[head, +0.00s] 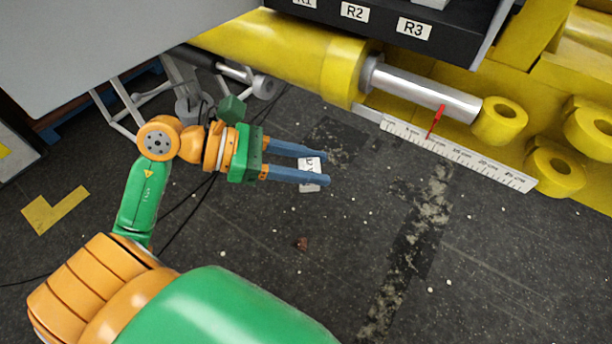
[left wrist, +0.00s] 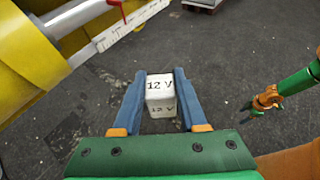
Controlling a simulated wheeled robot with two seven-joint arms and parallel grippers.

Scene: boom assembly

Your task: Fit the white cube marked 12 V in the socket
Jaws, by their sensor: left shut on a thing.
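The white cube marked 12 V (head: 309,175) is between the blue fingers of my left gripper (head: 326,168), above the dark floor. I cannot make out the socket in either view. An arm of mine with a green and orange end (left wrist: 268,98) shows small at the right of the left wrist view; its fingers are too small to read.
A black box (head: 440,42) labelled R1, R2 and R3 is at the top, partly cut off. Below it run a yellow cylinder (head: 290,55) with a silver rod (head: 425,92) and a white ruler (head: 470,158) with a red pointer (head: 436,121). The floor right of my left gripper is clear.

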